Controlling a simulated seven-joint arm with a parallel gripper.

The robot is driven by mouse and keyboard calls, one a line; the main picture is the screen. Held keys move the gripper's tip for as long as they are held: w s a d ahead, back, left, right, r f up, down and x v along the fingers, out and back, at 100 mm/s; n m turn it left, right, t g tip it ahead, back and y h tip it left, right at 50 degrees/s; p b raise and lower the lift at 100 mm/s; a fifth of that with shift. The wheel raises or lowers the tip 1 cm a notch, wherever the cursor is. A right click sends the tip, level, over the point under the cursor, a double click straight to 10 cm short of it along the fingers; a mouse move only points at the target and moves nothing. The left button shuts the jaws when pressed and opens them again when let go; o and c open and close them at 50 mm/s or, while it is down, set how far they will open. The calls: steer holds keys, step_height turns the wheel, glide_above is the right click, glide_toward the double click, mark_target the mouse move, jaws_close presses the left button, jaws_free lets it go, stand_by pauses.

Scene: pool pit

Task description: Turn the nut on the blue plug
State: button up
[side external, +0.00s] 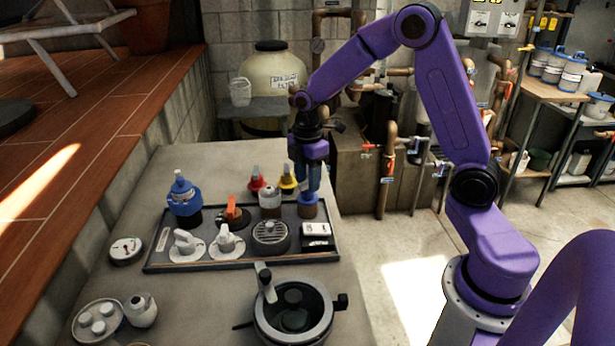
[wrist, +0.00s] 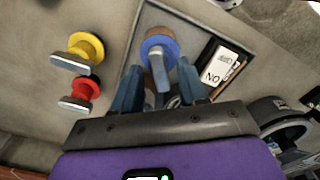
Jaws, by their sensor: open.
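The blue plug (side external: 308,200) stands at the back right corner of the dark tray, on a brown base. In the wrist view the blue plug (wrist: 158,46) shows a round blue collar with a grey-blue bar-shaped nut (wrist: 161,76) pointing toward my gripper. My gripper (side external: 308,186) points down right above the plug. In the wrist view my gripper (wrist: 159,68) has its two blue fingers apart, one on each side of the nut. I cannot tell whether either finger touches it.
A red plug (wrist: 80,92) and a yellow plug (wrist: 85,48) stand nearby. A pot (side external: 292,312) stands in front.

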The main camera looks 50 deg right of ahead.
steer(key=shift+c, duration=0.3)
jaws_close()
